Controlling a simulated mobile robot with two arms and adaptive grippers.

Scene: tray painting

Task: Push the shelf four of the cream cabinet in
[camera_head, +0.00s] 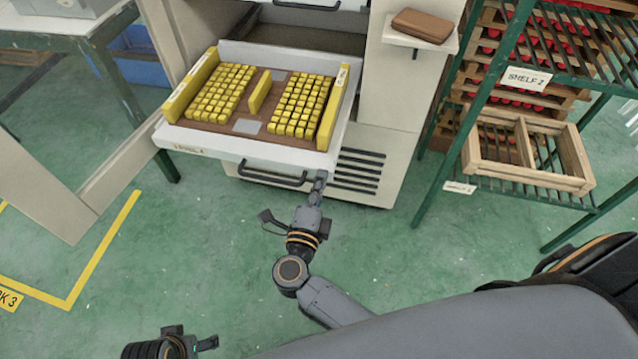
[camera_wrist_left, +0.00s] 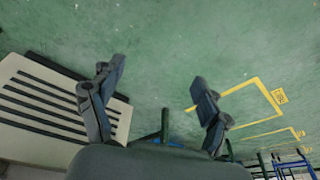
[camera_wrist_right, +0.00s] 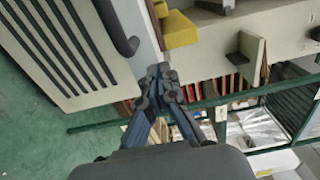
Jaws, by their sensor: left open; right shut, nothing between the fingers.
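The cream cabinet (camera_head: 395,100) stands ahead, and its shelf (camera_head: 230,147) is pulled well out toward me. The shelf has a white front with a small label, too small to read surely, and a black handle (camera_head: 272,179). My right gripper (camera_head: 320,177) is shut and empty at the right end of the shelf front, beside the handle. In the right wrist view its closed fingertips (camera_wrist_right: 158,80) are close to the white shelf edge; I cannot tell whether they touch. My left gripper (camera_head: 190,343) is low at the bottom left, its fingers (camera_wrist_left: 157,77) open over the floor.
The shelf carries many yellow blocks (camera_head: 220,92) between yellow end pieces. A brown case (camera_head: 422,25) rests on a side ledge. A green rack (camera_head: 440,150) with a wooden crate (camera_head: 525,150) stands at the right. A cream panel (camera_head: 120,185) stands left; green floor in front is clear.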

